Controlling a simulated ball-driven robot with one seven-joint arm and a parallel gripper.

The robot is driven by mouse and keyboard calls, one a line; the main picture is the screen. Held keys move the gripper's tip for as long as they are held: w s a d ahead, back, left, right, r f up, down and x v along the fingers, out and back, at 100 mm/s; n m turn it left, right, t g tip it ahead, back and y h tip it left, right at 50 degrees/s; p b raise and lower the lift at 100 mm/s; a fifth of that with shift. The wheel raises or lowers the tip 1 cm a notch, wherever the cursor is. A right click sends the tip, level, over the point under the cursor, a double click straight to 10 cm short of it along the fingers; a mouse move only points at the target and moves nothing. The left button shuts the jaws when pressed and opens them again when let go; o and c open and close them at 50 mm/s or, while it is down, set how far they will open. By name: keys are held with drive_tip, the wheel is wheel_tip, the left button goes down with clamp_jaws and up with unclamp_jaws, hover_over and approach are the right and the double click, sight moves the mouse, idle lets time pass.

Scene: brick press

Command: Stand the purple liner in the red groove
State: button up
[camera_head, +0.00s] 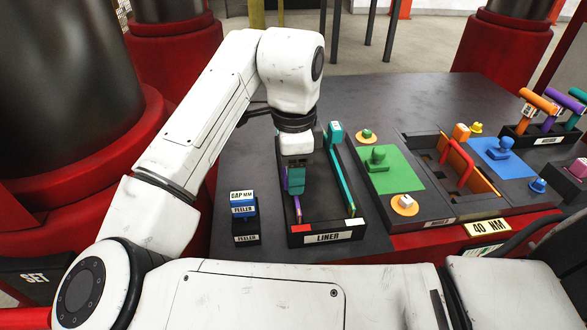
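The purple liner (298,208) is a thin strip on the left side of the tray, behind the red mark. Its far part is hidden, and I cannot tell whether it sits in the red groove or just above it. My gripper (295,182) points down over the liner's far part, beside a teal block and a purple piece. Its fingertips are not clear, so its grip is unclear. A teal liner (343,175) stands along the tray's right side.
Stacked feeler blocks (245,210) stand left of the tray. A green plate (390,168) with knobs lies to its right. Beyond are a recess with a red handle (460,160) and a blue plate (502,158). Bare dark table (395,95) lies behind.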

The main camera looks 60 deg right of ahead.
drive_tip(key=o, duration=0.4)
wheel_tip(320, 180, up, 10)
drive_tip(key=shift+a+r, duration=0.1)
drive_tip(key=shift+r, duration=0.15)
wheel_tip(320, 180, up, 7)
drive_tip(key=p, duration=0.7)
drive_tip(key=shift+r, duration=0.1)
idle(0.4)
